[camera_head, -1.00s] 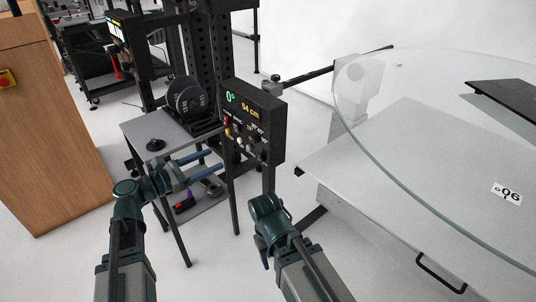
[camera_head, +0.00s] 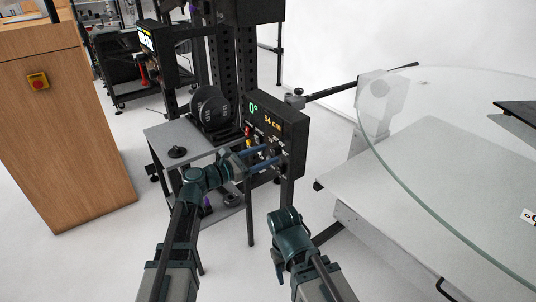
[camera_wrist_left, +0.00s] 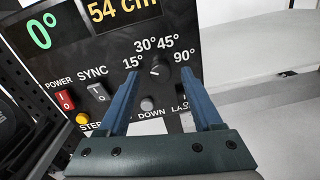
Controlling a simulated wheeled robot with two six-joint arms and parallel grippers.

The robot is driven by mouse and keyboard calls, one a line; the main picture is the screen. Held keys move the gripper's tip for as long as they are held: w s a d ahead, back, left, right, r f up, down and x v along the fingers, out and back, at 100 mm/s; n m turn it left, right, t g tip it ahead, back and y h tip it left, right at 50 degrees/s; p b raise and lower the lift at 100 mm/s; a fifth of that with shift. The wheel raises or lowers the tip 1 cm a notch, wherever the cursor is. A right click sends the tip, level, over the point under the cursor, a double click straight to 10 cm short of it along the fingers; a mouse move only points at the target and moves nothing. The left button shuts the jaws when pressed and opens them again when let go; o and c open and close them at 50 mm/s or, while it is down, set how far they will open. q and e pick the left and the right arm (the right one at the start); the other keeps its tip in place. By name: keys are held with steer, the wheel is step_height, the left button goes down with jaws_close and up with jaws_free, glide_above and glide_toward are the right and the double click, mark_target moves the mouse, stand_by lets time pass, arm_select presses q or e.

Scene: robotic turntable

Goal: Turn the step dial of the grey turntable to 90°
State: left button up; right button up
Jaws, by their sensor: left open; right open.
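The black control panel (camera_head: 275,128) of the turntable shows green 0° and yellow 54 cm. The step dial (camera_wrist_left: 160,67) is a dark round knob on it, with 15°, 30°, 45° and 90° printed around it. Its pointer is too small to read surely. My left gripper (camera_head: 278,154) is open, its blue fingers pointing at the panel. In the left wrist view the dial appears between the open fingertips (camera_wrist_left: 160,73); I cannot tell whether they touch it. My right gripper (camera_head: 284,222) is low, near the bottom middle, away from the panel; its fingertips are not clearly visible.
Near the dial are a red power switch (camera_wrist_left: 65,99), a sync switch (camera_wrist_left: 98,91), a yellow button (camera_wrist_left: 83,118) and a grey button (camera_wrist_left: 147,103). A grey side table (camera_head: 165,138) stands left of the panel. The glass turntable plate (camera_head: 455,150) spreads on the right.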

arm_select(q)
steer(key=shift+w+d, duration=0.4)
steer(key=shift+d, duration=0.2)
steer(key=shift+c, duration=0.2)
jaws_close()
